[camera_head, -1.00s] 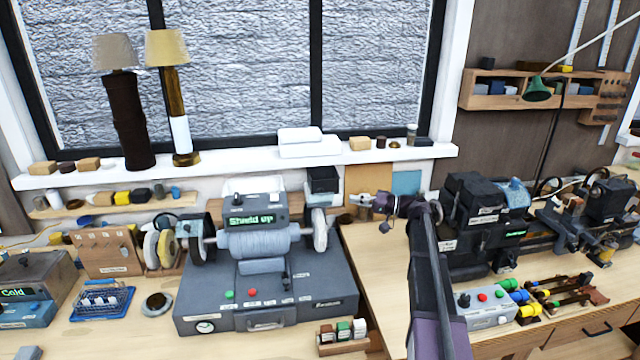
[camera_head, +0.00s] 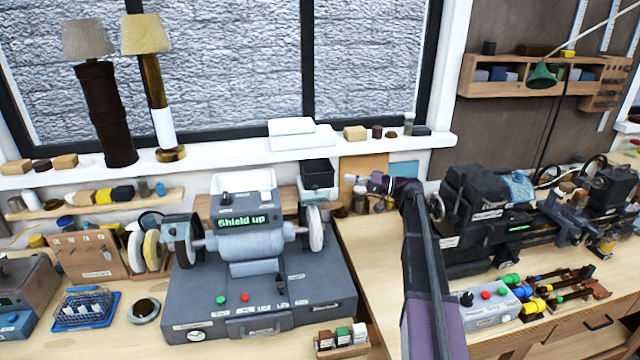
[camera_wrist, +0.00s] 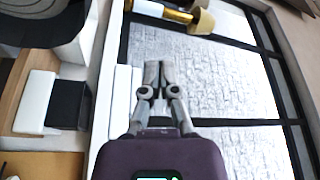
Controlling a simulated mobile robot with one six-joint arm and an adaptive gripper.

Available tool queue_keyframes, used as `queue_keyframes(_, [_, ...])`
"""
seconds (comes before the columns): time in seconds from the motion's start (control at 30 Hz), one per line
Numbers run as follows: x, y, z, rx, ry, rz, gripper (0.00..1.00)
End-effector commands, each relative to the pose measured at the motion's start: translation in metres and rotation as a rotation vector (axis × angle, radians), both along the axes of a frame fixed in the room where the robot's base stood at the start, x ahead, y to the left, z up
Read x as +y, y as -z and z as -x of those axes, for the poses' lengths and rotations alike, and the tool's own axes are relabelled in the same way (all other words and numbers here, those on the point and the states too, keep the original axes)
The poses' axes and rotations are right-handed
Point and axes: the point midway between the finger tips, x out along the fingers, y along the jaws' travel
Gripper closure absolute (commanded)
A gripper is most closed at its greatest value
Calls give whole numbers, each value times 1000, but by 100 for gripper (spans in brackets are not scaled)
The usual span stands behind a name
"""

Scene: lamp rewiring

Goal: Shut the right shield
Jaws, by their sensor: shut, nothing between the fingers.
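The grey bench grinder (camera_head: 262,290) stands on the left bench, its display reading "Shield up". Its right shield (camera_head: 318,181), a dark box-like piece with a pale lower edge, is raised above the pale right wheel (camera_head: 315,229). My gripper (camera_head: 350,178) is just right of the shield with a small gap, at about its height. In the wrist view the fingers (camera_wrist: 158,75) are together and empty, pointing toward the window. A white and black piece, likely the shield (camera_wrist: 38,103), shows at the left there.
The white window sill (camera_head: 230,157) runs behind the grinder, with a white box (camera_head: 300,137) and small blocks on it. Jars (camera_head: 360,201) stand below my gripper. A dark lathe (camera_head: 480,225) is on the right bench.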

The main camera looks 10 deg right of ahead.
Motion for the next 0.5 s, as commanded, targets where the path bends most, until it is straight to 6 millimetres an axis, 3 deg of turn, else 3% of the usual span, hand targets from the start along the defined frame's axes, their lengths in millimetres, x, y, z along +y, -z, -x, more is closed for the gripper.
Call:
queue_keyframes(0.27, [11, -2, -4, 1, -3, 0, 100])
queue_keyframes(0.5, [37, -6, -13, 1, -5, 1, 100])
